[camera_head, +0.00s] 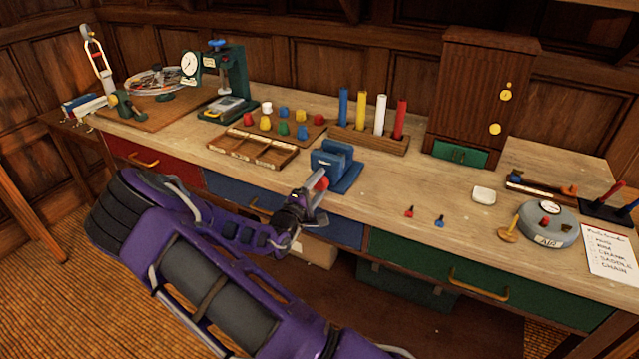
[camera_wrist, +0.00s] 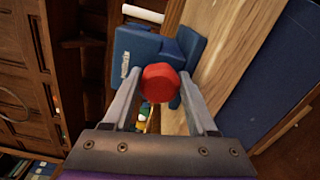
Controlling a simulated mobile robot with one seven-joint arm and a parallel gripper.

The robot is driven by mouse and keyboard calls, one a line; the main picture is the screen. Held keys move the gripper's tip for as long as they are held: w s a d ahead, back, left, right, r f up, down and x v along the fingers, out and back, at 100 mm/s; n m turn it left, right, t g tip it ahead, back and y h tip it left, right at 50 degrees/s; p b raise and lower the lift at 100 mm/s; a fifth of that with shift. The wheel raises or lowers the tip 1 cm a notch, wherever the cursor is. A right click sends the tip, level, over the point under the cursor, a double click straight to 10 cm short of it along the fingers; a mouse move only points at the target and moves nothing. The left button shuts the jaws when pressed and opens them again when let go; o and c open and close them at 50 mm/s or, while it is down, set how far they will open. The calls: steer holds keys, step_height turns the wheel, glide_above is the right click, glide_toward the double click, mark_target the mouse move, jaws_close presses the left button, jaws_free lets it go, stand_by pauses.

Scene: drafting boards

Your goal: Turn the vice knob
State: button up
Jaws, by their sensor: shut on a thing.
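The blue vice (camera_head: 337,166) sits at the front edge of the wooden bench, near the middle. Its red knob (camera_head: 322,184) faces the front. My gripper (camera_head: 314,192) reaches it from the front left, with its fingers at the knob. In the wrist view the red knob (camera_wrist: 160,83) lies between the two grey fingertips of my gripper (camera_wrist: 158,95), which are shut on it. The blue vice body (camera_wrist: 140,50) is behind the knob, partly hidden by the fingers.
A wooden compartment tray (camera_head: 253,147) and a peg board with coloured pegs (camera_head: 275,128) lie left of the vice. A rack with coloured rods (camera_head: 368,138) stands behind it. Small red and blue pieces lie to its right. The bench front has drawers (camera_head: 455,272) with handles.

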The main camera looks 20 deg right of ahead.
steer(key=shift+n, duration=1.3)
steer(key=o, duration=1.4)
steer(key=shift+c, duration=0.2)
steer(key=v, duration=1.7)
steer(key=shift+s+a, duration=0.2)
